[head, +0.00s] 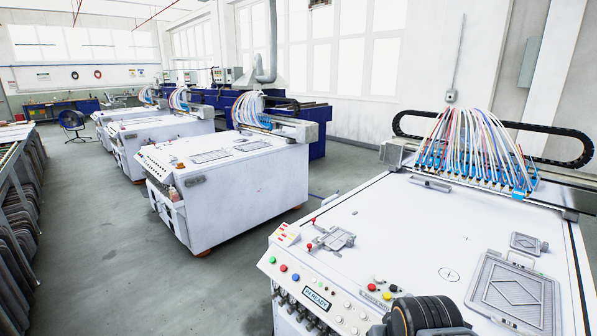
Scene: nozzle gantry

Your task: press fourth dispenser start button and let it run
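The nearest dispenser (375,225) is a white machine at the right, with a small sign reading "D4 READY" (316,300) on its front. To the left of the sign a green button (273,260), a red button (283,268) and a blue button (295,277) sit in a row on the front panel. Nothing touches these buttons. A dark ribbed part, which looks like my arm, stands at the bottom edge and hides some of the panel's right side. My gripper's fingers do not show.
Black, red and yellow knobs (388,295) sit on the front top edge. Red-handled clamps (313,221) and a square grey plate (515,289) lie on the top. Many-coloured hoses (478,150) rise at the back. Similar white machines (235,180) stand to the left, with clear grey floor (130,250) beside them.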

